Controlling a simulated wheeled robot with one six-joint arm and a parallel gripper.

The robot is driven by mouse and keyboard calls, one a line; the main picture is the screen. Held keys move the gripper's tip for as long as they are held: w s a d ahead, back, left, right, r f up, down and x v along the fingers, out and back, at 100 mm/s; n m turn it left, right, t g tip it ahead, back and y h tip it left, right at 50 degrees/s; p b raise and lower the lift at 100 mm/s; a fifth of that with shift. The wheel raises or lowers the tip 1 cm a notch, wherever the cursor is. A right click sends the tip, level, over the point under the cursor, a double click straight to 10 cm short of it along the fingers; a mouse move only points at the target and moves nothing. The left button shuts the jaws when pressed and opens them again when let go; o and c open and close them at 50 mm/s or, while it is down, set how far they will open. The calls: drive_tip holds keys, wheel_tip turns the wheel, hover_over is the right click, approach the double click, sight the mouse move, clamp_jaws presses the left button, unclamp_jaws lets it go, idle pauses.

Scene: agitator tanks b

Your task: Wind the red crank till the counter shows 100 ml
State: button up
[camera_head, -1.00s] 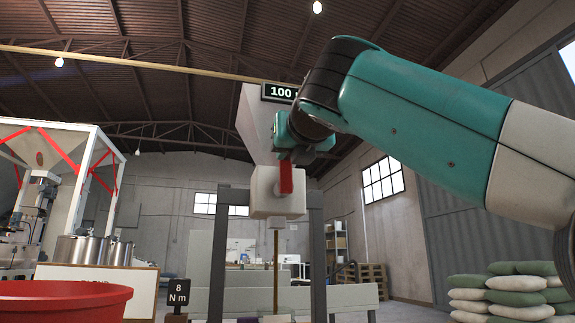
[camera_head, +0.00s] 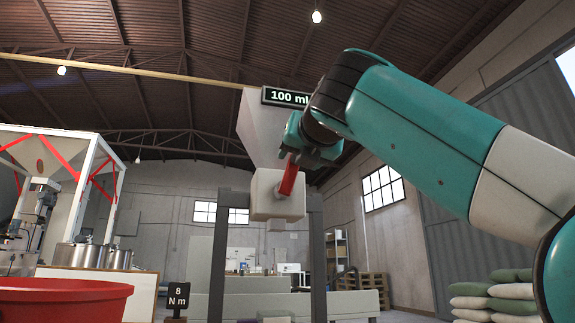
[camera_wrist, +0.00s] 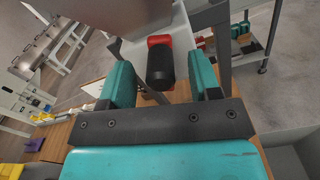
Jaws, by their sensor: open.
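The counter (camera_head: 284,96) above the hopper reads "100 ml". The red crank (camera_head: 288,176) sits on the front of the pale dispenser block (camera_head: 265,205), tilted with its upper end to the right. The pale hopper (camera_head: 258,135) rises above the block. My gripper (camera_head: 303,152) is at the crank's upper end. In the wrist view my gripper's teal jaws are apart, with the crank's black grip (camera_wrist: 160,68) between them and a gap on each side. The red arm (camera_wrist: 160,40) shows behind the grip. No stream shows below the block.
Dark posts (camera_head: 318,255) stand on either side below the block. A red tub (camera_head: 62,298) is at the lower left, beside a sign (camera_head: 178,297) reading "8 Nm". Stacked sacks (camera_head: 495,300) lie at the right.

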drive_tip(key=n, duration=0.5)
drive_tip(key=shift+d+r+n, duration=0.1)
drive_tip(key=shift+n, duration=0.3)
drive_tip(key=n+p, duration=0.1)
drive_tip(key=n, duration=0.3)
drive_tip(key=n+p, duration=0.1)
drive_tip(key=n, duration=0.3)
drive_tip(key=shift+n, duration=0.4)
drive_tip(key=n+p, duration=0.1)
drive_tip(key=n, duration=0.2)
drive_tip(key=shift+r+n, duration=0.15)
drive_tip(key=shift+n, duration=0.25)
drive_tip(key=n, duration=0.3)
drive_tip(key=n+p, duration=0.2)
drive_tip(key=n, duration=0.2)
drive_tip(key=n+p, duration=0.1)
drive_tip(key=n, duration=0.2)
drive_tip(key=shift+r+n, duration=0.1)
drive_tip(key=shift+n, duration=0.3)
drive_tip(key=n+p, duration=0.1)
drive_tip(key=n, duration=0.3)
drive_tip(key=shift+p, duration=0.35)
drive_tip(key=shift+f, duration=0.2)
